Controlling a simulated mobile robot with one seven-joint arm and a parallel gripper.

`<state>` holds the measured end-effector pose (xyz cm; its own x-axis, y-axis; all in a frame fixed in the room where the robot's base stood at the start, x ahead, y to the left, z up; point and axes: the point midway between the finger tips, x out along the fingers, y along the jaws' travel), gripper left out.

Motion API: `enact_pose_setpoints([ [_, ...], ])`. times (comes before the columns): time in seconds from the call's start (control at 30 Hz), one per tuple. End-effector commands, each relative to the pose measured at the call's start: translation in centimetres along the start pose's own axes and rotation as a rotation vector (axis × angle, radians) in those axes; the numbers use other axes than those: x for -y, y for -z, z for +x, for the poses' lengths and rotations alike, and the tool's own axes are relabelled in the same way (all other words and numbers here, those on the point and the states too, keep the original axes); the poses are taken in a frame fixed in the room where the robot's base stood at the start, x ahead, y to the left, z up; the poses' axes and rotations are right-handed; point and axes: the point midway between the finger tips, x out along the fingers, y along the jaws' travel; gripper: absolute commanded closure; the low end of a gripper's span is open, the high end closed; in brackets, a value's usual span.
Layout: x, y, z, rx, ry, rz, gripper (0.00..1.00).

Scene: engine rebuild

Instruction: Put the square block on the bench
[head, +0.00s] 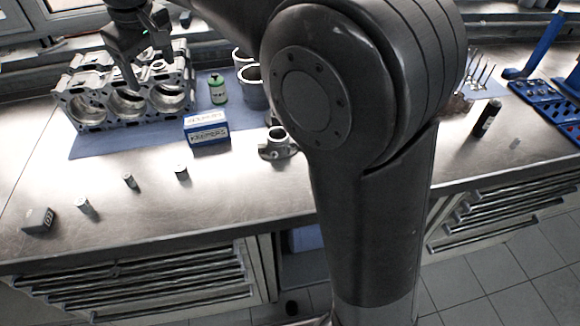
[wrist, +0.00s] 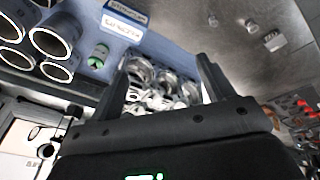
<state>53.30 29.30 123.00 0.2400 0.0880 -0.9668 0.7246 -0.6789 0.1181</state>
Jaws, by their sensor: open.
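The square block (head: 38,220) is a small grey cube with a dark mark on one face. It sits on the metal bench (head: 225,190) near the front left edge. It also shows in the wrist view (wrist: 273,41) at the upper right, apart from my gripper. My gripper (head: 132,84) is at the upper left of the head view, over the engine block. In the wrist view my gripper (wrist: 166,57) has its two fingers wide apart and nothing held between them. In the head view its far finger is hard to make out.
The grey engine block (head: 98,108) with large bores stands on a blue mat (head: 165,138). A blue and white box (head: 207,129), a green bottle (head: 217,90) and cylinder sleeves (head: 253,91) stand beside it. Several small metal parts line the bench's front, including a cylinder (head: 130,181).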

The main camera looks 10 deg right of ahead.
Motion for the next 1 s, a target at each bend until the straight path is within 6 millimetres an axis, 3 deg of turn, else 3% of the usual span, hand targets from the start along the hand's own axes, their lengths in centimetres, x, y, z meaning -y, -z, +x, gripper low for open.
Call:
enact_pose_setpoints([
  [0.03,-1.1,-2.3,-0.9,-0.009,-0.013,0.044,0.26],
  [0.2,-3.7,-9.6,-2.5,-0.041,-0.049,0.188,0.26],
  [0.4,-5.0,-18.6,-3.1,-0.079,-0.089,0.363,0.26],
  [0.7,-3.6,-31.6,-1.3,-0.147,-0.147,0.623,0.26],
  [0.8,-2.7,-35.0,-0.1,-0.167,-0.163,0.697,0.26],
  [1.0,-1.2,-38.9,1.8,-0.193,-0.182,0.788,0.26],
])
